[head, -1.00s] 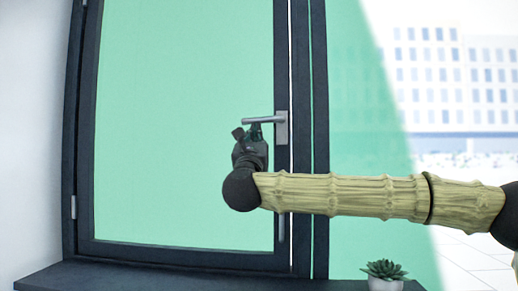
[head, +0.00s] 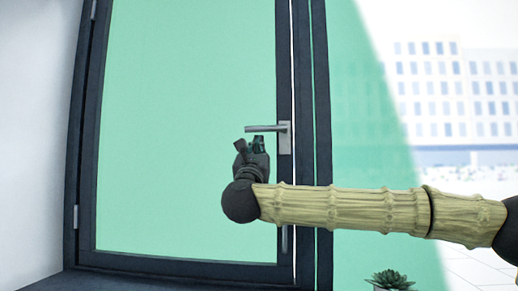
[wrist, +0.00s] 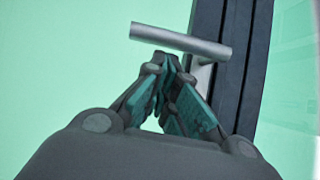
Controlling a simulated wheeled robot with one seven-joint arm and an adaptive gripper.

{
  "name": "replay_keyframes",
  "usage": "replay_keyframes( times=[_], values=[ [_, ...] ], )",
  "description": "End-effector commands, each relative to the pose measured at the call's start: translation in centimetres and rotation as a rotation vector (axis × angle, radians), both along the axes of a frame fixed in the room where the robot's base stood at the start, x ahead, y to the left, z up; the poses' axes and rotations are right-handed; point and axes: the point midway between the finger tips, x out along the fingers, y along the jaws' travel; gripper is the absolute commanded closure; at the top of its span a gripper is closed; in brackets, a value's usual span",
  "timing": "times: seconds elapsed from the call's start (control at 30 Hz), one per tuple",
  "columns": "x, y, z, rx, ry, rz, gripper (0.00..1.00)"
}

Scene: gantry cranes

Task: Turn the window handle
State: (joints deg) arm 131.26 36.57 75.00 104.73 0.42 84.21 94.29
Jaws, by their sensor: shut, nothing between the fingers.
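The window handle (head: 265,128) is a grey metal lever on a plate on the dark right-hand frame bar of the window. The lever lies horizontal and points left. In the wrist view the handle (wrist: 180,41) crosses above the fingertips. My gripper (head: 257,140) is dark and points up, just below the lever. In the wrist view my gripper (wrist: 167,62) has its fingertips together with nothing between them. Whether the fingertips touch the lever is unclear.
The window's green-tinted pane (head: 180,130) lies behind the gripper, within a dark frame. A dark sill (head: 110,282) runs along the bottom. A small potted succulent (head: 390,280) stands at the lower right. A white wall (head: 35,130) is on the left.

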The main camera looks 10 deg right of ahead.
Motion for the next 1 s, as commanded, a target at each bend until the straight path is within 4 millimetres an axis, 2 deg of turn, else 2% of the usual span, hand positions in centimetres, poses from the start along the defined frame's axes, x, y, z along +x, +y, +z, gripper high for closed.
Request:
replay_keyframes(
  times=[0.03, 0.3, 0.37, 0.7, 1.0],
  values=[
    [-0.1, 0.1, -1.0, -0.001, 0.0, 0.001, 1.0],
    [-0.6, 0.3, -3.5, 0.0, 0.0, 0.003, 1.0],
    [-1.7, 0.7, -3.7, -0.001, 0.0, 0.004, 1.0],
    [-6.4, 2.0, -7.1, -0.001, 0.0, 0.002, 1.0],
    [-8.3, 2.6, -8.4, 0.0, 0.0, 0.0, 1.0]
  ],
)
